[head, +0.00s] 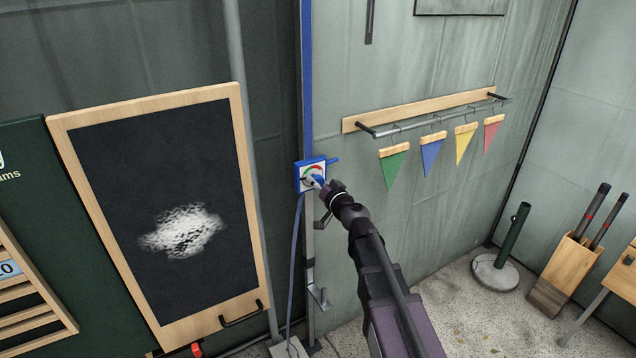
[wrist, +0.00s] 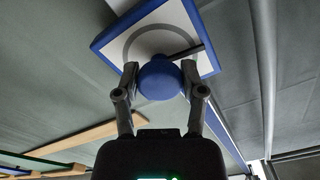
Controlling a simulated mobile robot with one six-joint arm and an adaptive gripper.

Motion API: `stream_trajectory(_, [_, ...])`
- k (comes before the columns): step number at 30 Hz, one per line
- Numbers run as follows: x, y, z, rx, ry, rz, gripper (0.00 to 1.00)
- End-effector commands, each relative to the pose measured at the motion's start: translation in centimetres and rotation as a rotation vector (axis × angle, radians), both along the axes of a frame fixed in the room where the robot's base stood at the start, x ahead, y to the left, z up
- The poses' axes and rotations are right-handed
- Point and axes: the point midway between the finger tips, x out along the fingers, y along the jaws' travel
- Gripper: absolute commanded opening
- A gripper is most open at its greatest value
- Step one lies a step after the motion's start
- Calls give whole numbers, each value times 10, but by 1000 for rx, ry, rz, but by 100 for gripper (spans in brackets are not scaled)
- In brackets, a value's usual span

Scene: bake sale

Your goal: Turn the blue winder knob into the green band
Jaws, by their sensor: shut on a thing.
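The blue winder knob (wrist: 160,79) is round and sits on a white dial plate with a blue frame (wrist: 108,40). My gripper (wrist: 159,93) is shut on the knob, one finger on each side. A dark pointer (wrist: 188,53) sticks out from the knob over a grey ring in the wrist view. In the head view my gripper (head: 324,186) covers part of the dial, so I cannot tell exactly where the pointer stands. The green band is not visible in the wrist view.
A framed chalkboard (head: 160,210) stands left of the post. A rail (head: 430,110) with several coloured pennants hangs to the right. A green post on a round base (head: 495,272) and a wooden box (head: 563,275) stand on the floor at the far right.

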Motion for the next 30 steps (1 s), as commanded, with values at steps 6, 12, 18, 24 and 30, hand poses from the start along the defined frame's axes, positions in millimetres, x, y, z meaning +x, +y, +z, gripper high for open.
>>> stream_trajectory(6, [1,0,1,172,116,-1,5])
stream_trajectory(12, [1,0,1,330,223,-1,5])
stream_trajectory(18, [1,1,1,486,328,-1,5])
stream_trajectory(24, [1,1,2,626,423,-1,5])
stream_trajectory(30, [1,1,2,724,489,-1,5])
